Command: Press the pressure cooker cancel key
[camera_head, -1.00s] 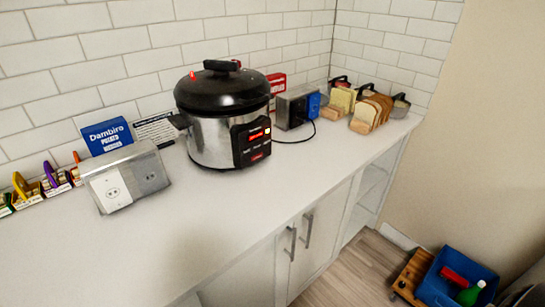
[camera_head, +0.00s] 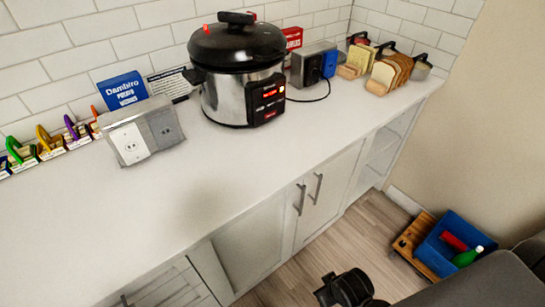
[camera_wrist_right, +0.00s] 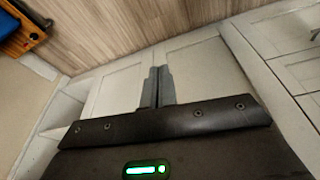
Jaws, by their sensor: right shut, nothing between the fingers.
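The pressure cooker (camera_head: 225,97) stands upright on the white counter, with a black lid and a steel body. Its black front panel (camera_head: 268,100) faces the room and has lit red displays. The cancel key is too small to tell apart. My right gripper (camera_head: 345,290) is at the bottom of the head view, low in front of the cabinets and well apart from the cooker. In the right wrist view its two fingers (camera_wrist_right: 157,88) are shut together and empty, with cabinet doors behind them. My left gripper is not in view.
The counter (camera_head: 150,215) is clear in front of the cooker. A socket box (camera_head: 128,143) is left of it; a metal box (camera_head: 312,66) and bread slices (camera_head: 390,70) are right. Cabinet handles (camera_head: 318,188) stick out below. A blue crate (camera_head: 432,250) is on the floor.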

